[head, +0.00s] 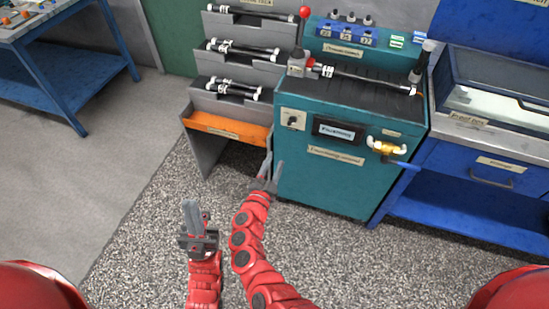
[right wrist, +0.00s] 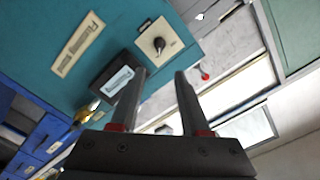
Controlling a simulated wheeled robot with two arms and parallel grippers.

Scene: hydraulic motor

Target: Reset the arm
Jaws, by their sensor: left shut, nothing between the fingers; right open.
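My left gripper (head: 190,208) is shut and empty, pointing upward over the speckled floor, left of the teal machine. My right gripper (head: 272,170) is open and empty, close to the front left edge of the teal machine (head: 325,190). In the right wrist view my right gripper (right wrist: 162,75) shows two dark fingers spread apart with nothing between them. The machine's knob panel (right wrist: 170,38) and dark display (right wrist: 105,78) appear beyond the fingers, tilted. Both red arms come up from the bottom of the head view.
A rack of grey trays (head: 250,22) with black-and-white cylinders and an orange tray (head: 225,127) stands left of the machine. A blue cabinet (head: 485,170) stands right.

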